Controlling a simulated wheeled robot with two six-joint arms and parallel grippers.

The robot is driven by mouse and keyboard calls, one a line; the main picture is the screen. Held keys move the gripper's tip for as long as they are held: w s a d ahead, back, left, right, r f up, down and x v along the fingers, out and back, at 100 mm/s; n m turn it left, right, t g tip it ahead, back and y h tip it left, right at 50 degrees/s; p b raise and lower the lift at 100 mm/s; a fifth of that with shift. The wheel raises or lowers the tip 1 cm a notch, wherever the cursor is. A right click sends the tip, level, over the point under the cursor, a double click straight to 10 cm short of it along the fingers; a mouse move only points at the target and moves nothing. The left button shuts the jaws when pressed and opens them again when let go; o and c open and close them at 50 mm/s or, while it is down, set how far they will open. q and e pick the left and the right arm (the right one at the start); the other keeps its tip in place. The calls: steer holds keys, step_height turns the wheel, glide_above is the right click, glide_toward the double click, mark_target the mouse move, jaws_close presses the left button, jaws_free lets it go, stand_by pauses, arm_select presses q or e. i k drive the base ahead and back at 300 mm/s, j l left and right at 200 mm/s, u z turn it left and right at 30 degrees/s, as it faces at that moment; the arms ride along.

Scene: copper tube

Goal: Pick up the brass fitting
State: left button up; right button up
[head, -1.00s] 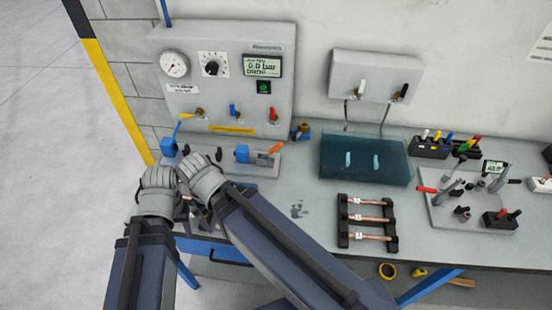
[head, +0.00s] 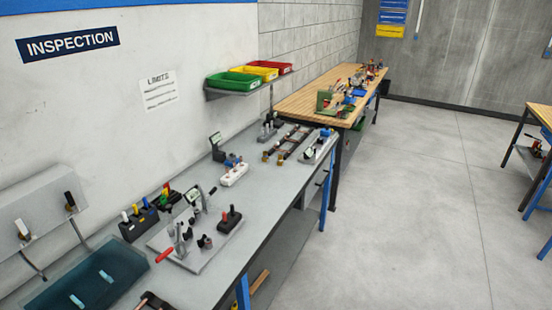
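Two small brass-coloured pieces stand on the grey bench in the head view, one brass piece (head: 265,157) just left of the other brass piece (head: 280,160). They are beside a dark rack (head: 290,143) in the middle distance. They are too small for me to tell whether either is the brass fitting. Neither of my grippers is in view.
The grey bench (head: 150,262) runs away along the wall. It carries a grey fixture plate (head: 202,254), a white block (head: 234,174) and a teal tray (head: 115,265). A wooden bench (head: 300,100) stands beyond. The floor (head: 420,200) at right is clear.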

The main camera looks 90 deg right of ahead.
mark_target(264, 159)
steer(key=z, duration=2.85)
